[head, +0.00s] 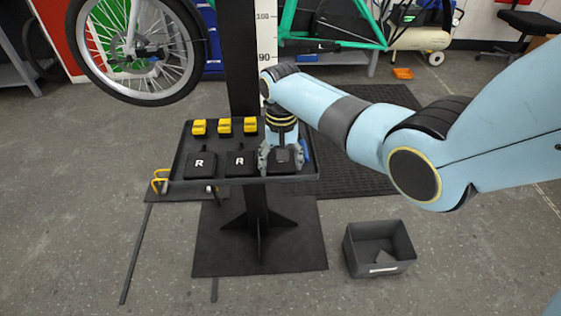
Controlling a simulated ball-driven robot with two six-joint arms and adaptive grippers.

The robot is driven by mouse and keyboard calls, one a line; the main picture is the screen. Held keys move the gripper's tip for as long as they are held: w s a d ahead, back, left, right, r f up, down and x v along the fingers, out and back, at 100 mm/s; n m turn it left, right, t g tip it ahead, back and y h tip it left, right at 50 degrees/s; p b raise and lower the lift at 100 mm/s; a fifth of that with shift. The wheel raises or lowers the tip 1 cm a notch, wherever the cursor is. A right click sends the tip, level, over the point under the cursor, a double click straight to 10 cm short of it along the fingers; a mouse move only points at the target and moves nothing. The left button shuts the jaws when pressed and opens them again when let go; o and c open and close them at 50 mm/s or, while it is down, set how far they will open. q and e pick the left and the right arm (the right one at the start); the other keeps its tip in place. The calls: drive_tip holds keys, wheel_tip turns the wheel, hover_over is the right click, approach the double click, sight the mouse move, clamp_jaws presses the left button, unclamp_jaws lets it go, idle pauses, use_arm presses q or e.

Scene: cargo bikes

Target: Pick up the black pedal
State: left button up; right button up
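Two black pedals marked with a white R, a left one (200,166) and a middle one (241,164), lie in the front row of a dark tray (174,179). My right gripper (281,158) points down over the right end of that row. Its two fingers stand on either side of another black pedal (284,156), which is partly hidden by the gripper. I cannot tell whether the fingers press on this pedal or stand open around it. My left gripper is not in view.
Several yellow-and-black parts (224,125) sit in the tray's back row. Yellow hooks (160,180) hang at its left edge. A black post (243,60) stands behind the tray, with a bike wheel (137,45) at upper left. A dark grey bin (379,249) is on the floor.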

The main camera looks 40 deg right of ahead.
drive_tip(key=c, duration=0.6)
drive_tip(key=shift+r, duration=0.1)
